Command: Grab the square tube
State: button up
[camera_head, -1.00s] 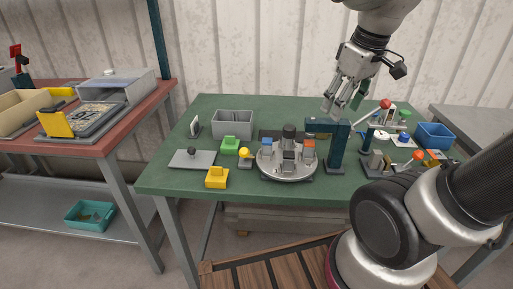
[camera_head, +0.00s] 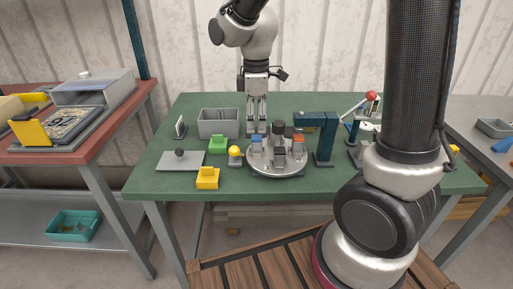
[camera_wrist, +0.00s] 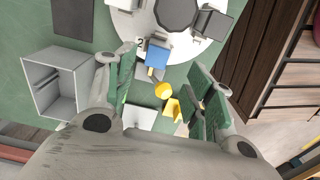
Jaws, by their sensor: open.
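My gripper (camera_head: 257,127) hangs fingers down over the green table, just behind the round turntable (camera_head: 277,170). In the wrist view its fingers (camera_wrist: 160,72) are spread apart, with green inner pads and nothing held between them. A blue-topped clamp (camera_wrist: 157,54) at the turntable's edge shows between the fingers; it also shows in the head view (camera_head: 257,139). I cannot pick out the square tube for certain. The open grey bin (camera_head: 218,123) stands left of my gripper; in the wrist view (camera_wrist: 58,85) a thin line shows inside it, but its contents are unclear.
A dark teal post with an overhanging arm (camera_head: 325,145) stands right of the turntable. A yellow-topped knob (camera_head: 235,155), a green block (camera_head: 218,146), a yellow block (camera_head: 208,179) and a grey plate (camera_head: 180,161) lie to its left. The front table strip is clear.

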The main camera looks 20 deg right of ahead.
aim_at(257, 137)
jog(key=f, duration=0.7)
jog(key=shift+w+d+f, duration=0.15)
jog(key=shift+w, duration=0.1)
jog(key=c, duration=1.1)
